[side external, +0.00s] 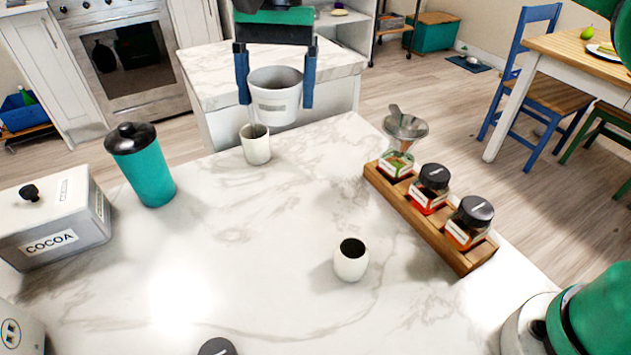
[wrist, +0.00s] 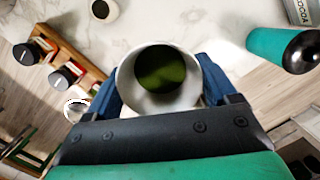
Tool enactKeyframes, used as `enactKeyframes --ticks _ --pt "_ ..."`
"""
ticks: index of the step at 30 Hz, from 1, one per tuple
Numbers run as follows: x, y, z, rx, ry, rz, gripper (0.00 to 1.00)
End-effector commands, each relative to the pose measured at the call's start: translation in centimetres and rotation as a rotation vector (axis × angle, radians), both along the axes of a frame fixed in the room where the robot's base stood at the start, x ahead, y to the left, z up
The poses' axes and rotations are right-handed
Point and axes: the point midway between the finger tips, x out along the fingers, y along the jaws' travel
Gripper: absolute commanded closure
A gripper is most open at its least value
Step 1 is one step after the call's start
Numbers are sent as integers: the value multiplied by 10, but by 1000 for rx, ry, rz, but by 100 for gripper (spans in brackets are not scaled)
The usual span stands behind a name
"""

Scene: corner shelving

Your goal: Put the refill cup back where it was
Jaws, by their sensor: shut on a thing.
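My gripper (side external: 275,101) is shut on the refill cup (side external: 275,106), a white tapered cup with a grey label. Its blue fingers press on the cup's two sides. The cup is upright in the air above the far edge of the marble counter, close over a small white cup (side external: 257,150). In the wrist view the refill cup (wrist: 127,90) has green contents at its bottom, and my gripper (wrist: 160,88) grips it from both sides. I cannot tell where the refill cup stood before.
A wooden rack (side external: 425,223) at right holds three spice jars; a metal funnel (side external: 406,126) sits on the far one. Another white cup (side external: 351,264) stands mid-counter. A teal canister (side external: 148,175) and a cocoa tin (side external: 52,225) stand at left. The counter's middle has free room.

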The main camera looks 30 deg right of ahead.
Motion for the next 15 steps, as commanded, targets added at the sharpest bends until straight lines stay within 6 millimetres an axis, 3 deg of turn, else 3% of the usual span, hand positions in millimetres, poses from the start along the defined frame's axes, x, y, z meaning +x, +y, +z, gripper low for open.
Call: enactKeyframes --ticks 1,3,6,11,15 --pt "-8 17 1 -6 9 32 77" --pt "-16 31 3 -12 17 62 77" --pt "-23 43 1 -18 23 82 77" --pt "-25 46 -19 -20 26 88 77" --pt "-25 45 -51 -20 25 86 77"
